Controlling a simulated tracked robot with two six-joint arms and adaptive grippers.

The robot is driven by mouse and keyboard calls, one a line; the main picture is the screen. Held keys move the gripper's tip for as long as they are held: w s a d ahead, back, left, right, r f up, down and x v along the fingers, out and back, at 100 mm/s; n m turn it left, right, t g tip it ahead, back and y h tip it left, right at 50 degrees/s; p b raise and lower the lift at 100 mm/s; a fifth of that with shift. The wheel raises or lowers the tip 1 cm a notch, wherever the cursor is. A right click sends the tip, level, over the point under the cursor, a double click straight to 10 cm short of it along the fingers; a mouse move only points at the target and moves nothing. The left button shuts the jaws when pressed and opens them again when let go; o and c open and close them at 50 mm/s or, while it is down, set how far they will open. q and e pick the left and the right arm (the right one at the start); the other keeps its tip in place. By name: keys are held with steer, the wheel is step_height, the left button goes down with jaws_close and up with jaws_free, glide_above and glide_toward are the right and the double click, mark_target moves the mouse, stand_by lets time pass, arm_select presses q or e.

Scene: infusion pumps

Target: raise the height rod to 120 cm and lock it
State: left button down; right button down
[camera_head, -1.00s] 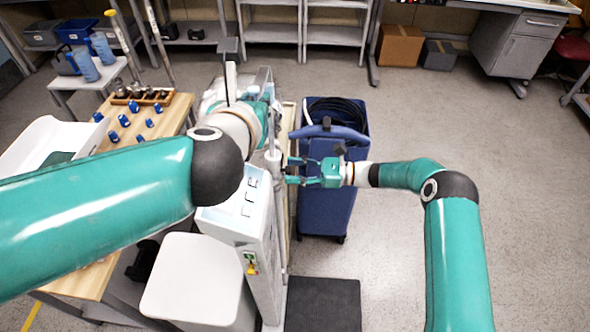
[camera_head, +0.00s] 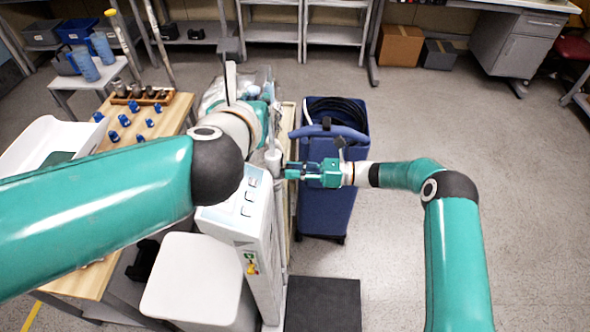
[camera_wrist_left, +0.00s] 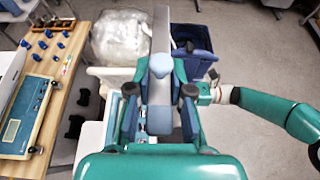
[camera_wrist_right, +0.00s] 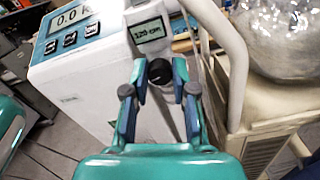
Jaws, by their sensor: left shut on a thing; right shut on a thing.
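The scale column with its white display head (camera_head: 262,235) stands below my arms in the head view. In the right wrist view a small height display (camera_wrist_right: 150,33) reads 120 cm. My right gripper (camera_wrist_right: 160,80) is shut on a round black knob (camera_wrist_right: 160,70) just below that display; its fingers are on either side. In the left wrist view my left gripper (camera_wrist_left: 160,100) is shut on the grey height rod's head part (camera_wrist_left: 160,68), whose flat bar points away. In the head view my left arm hides most of this grip.
A blue wheeled bin (camera_head: 325,190) with black hose stands close behind my right gripper. The floor at right is clear.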

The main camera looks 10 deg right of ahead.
steer(key=shift+w+m, duration=0.15)
steer(key=shift+m, duration=0.45)
steer(key=shift+d, duration=0.1)
steer(key=c, duration=0.9)
jaws_free()
steer(key=shift+c, duration=0.2)
steer(key=s+d, duration=0.2)
steer(key=d, duration=0.9)
steer(key=shift+s+d, duration=0.2)
steer(key=shift+d, duration=0.15)
